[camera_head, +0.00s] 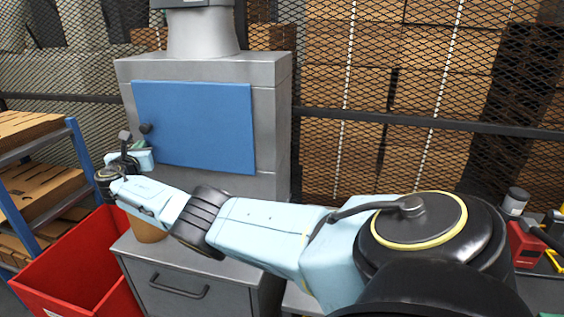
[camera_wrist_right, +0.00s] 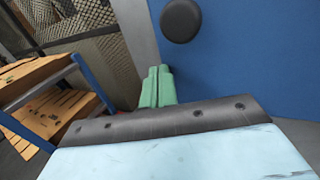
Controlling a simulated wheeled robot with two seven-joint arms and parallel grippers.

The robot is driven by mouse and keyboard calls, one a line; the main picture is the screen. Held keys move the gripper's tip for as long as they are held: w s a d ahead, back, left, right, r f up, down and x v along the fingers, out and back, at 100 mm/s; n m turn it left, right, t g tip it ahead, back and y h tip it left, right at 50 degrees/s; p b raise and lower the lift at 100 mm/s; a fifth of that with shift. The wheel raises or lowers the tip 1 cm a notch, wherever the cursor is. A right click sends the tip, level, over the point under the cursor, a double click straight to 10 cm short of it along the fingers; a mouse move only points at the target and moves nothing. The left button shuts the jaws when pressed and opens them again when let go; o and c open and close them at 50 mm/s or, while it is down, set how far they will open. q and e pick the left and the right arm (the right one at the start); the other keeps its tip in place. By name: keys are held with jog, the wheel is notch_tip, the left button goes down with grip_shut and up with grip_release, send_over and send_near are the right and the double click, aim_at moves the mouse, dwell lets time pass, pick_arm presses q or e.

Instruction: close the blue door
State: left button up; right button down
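The blue door (camera_head: 205,120) is on the front of a grey metal cabinet (camera_head: 272,130). It lies flat or nearly flat against the front; I cannot tell whether a small gap is left. Its round black knob (camera_head: 146,128) is near the left edge and also shows in the right wrist view (camera_wrist_right: 181,20). My right gripper (camera_head: 138,146) is just below the knob at the door's left edge. Its green fingers (camera_wrist_right: 158,87) are together and empty, in front of the door's edge. I cannot tell whether they touch the door. My left gripper is not in view.
A red bin (camera_head: 75,270) stands at the lower left, near a blue-framed shelf (camera_head: 75,150) with cardboard boxes. A grey drawer (camera_head: 185,290) is below the cabinet. A mesh fence (camera_head: 420,90) runs behind. Tools lie at the far right.

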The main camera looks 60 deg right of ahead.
jog(key=shift+d+r, duration=0.45)
jog(key=s+a+p, duration=0.3)
jog(key=a+p, duration=0.1)
jog(key=a, duration=1)
jog(key=shift+s+a+f+p, duration=0.25)
jog(key=shift+f+p, duration=0.1)
jog(key=shift+f, duration=0.1)
